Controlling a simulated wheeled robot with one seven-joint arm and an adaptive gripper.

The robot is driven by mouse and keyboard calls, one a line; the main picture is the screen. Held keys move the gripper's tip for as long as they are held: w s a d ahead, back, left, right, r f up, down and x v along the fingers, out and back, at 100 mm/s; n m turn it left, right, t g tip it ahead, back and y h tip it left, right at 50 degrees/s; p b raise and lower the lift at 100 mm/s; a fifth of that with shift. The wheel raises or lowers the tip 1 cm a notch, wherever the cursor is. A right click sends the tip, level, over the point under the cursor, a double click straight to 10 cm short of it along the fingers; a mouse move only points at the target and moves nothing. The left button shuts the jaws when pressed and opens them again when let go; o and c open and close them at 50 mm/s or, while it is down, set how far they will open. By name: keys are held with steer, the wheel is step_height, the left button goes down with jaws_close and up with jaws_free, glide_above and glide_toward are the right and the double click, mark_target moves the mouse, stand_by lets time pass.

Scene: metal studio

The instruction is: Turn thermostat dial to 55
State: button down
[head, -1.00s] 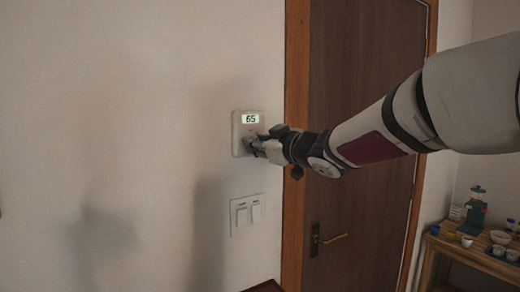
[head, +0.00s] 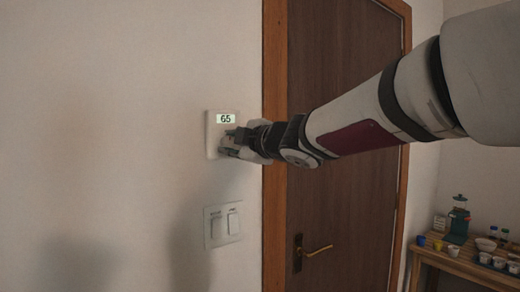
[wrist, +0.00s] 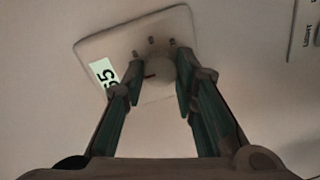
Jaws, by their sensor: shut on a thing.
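The thermostat (head: 213,150) is a pale plate on the wall left of the door frame. Its lit display (head: 226,119) reads 65. In the wrist view the thermostat plate (wrist: 95,45) shows close up, with the display (wrist: 104,76) at its left and small marks around the round dial (wrist: 158,70). My gripper (head: 230,144) is at the lower part of the thermostat and hides the dial in the head view. In the wrist view my gripper (wrist: 160,82) has one finger on each side of the dial, shut on it.
A double light switch (head: 222,224) is on the wall below the thermostat. A brown door (head: 335,80) with a brass handle (head: 318,251) is to the right. A wooden table (head: 455,264) with cups and bowls stands at the far right. The wall to the left is bare.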

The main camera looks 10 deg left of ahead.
steer(key=shift+n+b, duration=0.3)
steer(key=shift+n, duration=0.3)
steer(key=c, duration=1.3)
jaws_free()
steer(key=v, duration=1.2)
